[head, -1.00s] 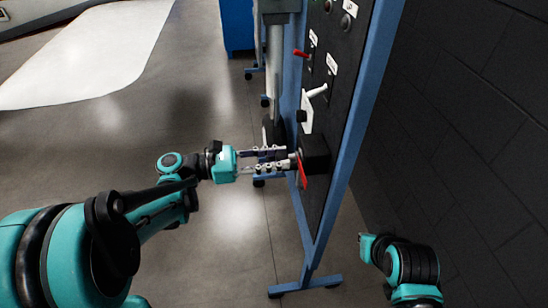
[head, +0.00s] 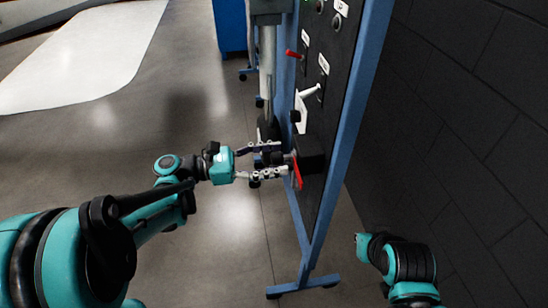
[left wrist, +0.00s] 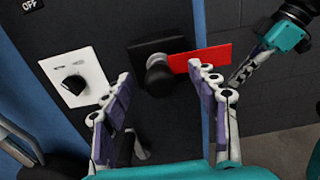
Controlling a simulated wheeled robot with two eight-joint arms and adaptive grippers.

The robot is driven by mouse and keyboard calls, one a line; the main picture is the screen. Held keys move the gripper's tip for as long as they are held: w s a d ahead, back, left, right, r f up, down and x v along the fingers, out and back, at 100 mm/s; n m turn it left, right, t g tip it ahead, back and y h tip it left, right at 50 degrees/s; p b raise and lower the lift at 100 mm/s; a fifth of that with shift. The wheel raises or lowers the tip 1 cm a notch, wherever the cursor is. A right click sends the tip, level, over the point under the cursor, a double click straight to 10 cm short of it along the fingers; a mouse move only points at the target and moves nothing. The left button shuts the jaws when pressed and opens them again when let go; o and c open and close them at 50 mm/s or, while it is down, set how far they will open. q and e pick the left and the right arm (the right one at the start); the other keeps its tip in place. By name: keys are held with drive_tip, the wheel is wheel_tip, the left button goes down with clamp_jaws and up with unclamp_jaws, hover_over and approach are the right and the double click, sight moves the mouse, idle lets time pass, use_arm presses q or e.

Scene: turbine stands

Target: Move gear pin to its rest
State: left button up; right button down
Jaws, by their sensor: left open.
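The gear pin shows as a round dark knob (left wrist: 157,76) on a black block (head: 313,150) on the panel; it cannot be made out clearly in the head view. A red flat tag (head: 297,172) is at the block, and in the left wrist view the red tag (left wrist: 202,58) extends right from the knob. My left gripper (head: 279,164) is open, its fingers spread to either side of the knob. No contact between fingers and knob is visible. My right gripper (left wrist: 251,66) shows at the upper right of the left wrist view; its jaw gap is unclear.
The black panel has a white lever (head: 309,93), a red lever (head: 291,54) and a white plate with a dark knob (left wrist: 76,80). A blue frame (head: 342,130) with feet holds it. A dark brick wall (head: 450,120) stands right; the floor at left is open.

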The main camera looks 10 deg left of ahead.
use_arm(q)
drive_tip(key=v, duration=0.7)
idle(0.6)
